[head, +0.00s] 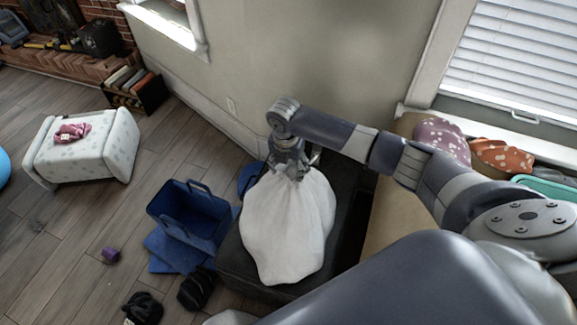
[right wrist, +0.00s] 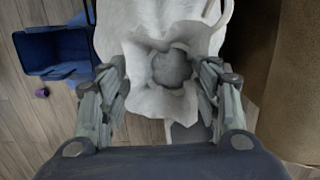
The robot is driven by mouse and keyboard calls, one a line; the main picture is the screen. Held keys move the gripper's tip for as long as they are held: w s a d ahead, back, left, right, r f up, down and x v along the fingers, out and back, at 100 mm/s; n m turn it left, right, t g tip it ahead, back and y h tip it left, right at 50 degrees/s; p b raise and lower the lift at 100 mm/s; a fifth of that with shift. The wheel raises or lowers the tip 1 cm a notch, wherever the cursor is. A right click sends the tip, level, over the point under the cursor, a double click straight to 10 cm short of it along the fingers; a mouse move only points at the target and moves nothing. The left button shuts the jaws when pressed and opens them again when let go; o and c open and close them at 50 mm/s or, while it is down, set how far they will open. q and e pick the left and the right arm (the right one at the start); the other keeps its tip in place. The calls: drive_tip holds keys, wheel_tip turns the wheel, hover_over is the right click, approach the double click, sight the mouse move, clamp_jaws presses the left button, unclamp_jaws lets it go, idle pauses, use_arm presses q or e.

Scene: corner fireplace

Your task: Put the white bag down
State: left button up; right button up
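The white bag (head: 285,225) sits upright on a dark, low box-like seat (head: 240,265), its lower part draping near the seat's front edge. My right gripper (head: 293,168) is right above the bag's gathered top. In the right wrist view, its two fingers (right wrist: 163,88) are spread wide, one on each side of the bag's neck (right wrist: 165,45), with the round opening uncrushed between them. The fingertips are close to the fabric; whether they touch it is hard to tell. My left gripper is not in view.
A blue open bin (head: 190,212) stands on the floor left of the seat, with dark shoes (head: 143,308) and a purple cup (head: 110,255) nearby. A tan couch (head: 398,205) with cushions is on the right. A white patterned ottoman (head: 105,150) stands farther left.

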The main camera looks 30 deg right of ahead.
drive_tip(key=shift+r, duration=0.1)
wheel_tip(320, 180, up, 12)
drive_tip(key=a, duration=0.1)
drive_tip(key=shift+s+b, duration=0.45)
